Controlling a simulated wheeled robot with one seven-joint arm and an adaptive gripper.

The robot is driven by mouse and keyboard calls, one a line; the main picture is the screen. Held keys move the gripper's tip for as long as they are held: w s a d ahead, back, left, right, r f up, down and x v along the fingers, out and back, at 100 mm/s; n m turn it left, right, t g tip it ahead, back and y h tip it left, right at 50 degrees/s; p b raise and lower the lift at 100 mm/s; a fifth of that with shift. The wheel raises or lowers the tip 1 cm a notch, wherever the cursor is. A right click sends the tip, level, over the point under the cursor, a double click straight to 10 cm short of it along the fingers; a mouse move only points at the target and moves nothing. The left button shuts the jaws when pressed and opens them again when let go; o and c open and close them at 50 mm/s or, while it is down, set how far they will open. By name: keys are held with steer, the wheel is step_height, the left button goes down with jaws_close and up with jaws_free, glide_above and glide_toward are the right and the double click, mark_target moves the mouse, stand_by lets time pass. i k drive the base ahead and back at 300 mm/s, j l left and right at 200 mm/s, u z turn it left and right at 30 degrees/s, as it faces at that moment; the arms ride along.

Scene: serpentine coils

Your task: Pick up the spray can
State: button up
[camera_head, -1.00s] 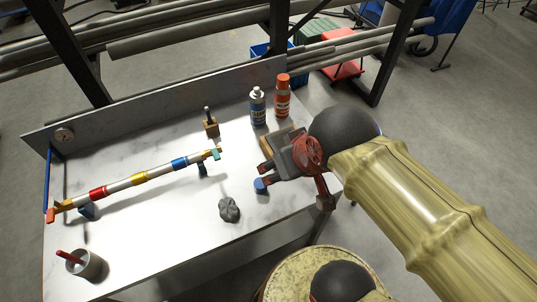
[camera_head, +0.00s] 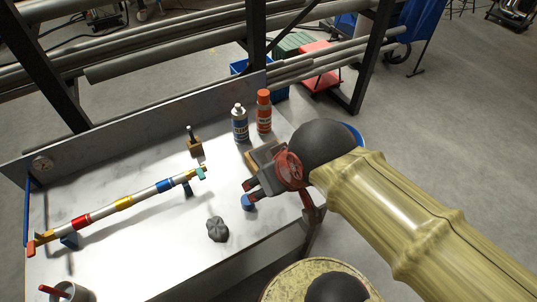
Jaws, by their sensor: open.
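An orange-red spray can (camera_head: 264,112) with an orange cap stands upright at the back right of the white table. A blue and white bottle-like can (camera_head: 240,124) with a pale nozzle top stands upright just left of it. My gripper (camera_head: 249,193) is open and empty over the right side of the table, in front of both cans and apart from them. Its fingers point to the left. A small blue round object (camera_head: 249,203) shows just below the fingertips; I cannot tell whether they touch it.
A striped rod (camera_head: 124,203) lies across supports on the left. A grey lump (camera_head: 217,229) is at the front middle. A wooden block with a dark peg (camera_head: 194,147) stands left of the cans. A cup with a red stick (camera_head: 68,292) is front left. A metal back panel (camera_head: 140,126) lines the table's rear.

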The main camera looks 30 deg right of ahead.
mark_target(239, 119)
steer(key=j+z, duration=0.1)
steer(key=z, duration=0.3)
steer(key=i+j+z, duration=0.1)
steer(key=z, duration=0.35)
steer(key=j+z, duration=0.2)
steer(key=z, duration=0.2)
steer(key=j+z, duration=0.15)
steer(key=z, duration=0.25)
